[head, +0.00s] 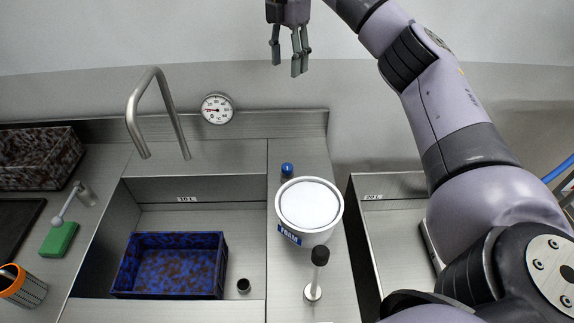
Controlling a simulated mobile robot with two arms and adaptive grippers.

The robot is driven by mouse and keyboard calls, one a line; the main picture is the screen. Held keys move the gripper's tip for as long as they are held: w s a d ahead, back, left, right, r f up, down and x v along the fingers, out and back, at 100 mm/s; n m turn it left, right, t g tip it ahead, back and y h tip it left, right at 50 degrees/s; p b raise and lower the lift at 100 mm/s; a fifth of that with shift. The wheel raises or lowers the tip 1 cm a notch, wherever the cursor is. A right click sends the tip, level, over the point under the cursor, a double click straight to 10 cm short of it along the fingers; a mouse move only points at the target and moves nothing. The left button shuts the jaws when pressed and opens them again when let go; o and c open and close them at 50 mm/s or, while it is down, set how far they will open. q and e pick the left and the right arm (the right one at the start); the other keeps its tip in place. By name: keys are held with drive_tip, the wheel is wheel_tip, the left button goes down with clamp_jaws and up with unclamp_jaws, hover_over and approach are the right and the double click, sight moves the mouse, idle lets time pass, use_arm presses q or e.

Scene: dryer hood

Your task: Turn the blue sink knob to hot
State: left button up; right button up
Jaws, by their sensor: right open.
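The small blue knob (287,169) sits on the steel counter strip at the right of the sink, just behind a white tub. A white mark shows on its top, but it is too small to read its setting. My right gripper (288,62) hangs from the top of the view, above and behind the knob and well apart from it. Its fingers point down, open and empty. The sink (180,192) has a bent steel faucet (160,108) at its back edge. My left gripper is not in view.
The white tub (310,204) labelled FOAM stands close in front of the knob. A dark-topped lever (318,272) is nearer. A round gauge (217,108) is on the back wall. A blue patterned crate (171,238) sits in the sink. The space behind the knob looks clear.

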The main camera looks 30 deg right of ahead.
wheel_tip(320, 180, down, 5)
drive_tip(key=b, duration=1.6)
approach(287, 166)
use_arm(q)
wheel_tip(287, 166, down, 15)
drive_tip(key=p, duration=0.2)
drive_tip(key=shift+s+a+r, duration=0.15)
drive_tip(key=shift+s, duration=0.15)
use_arm(e)
wheel_tip(287, 166, down, 9)
drive_tip(key=shift+r, duration=0.1)
drive_tip(key=shift+c, duration=0.4)
drive_tip(key=c, duration=1.1)
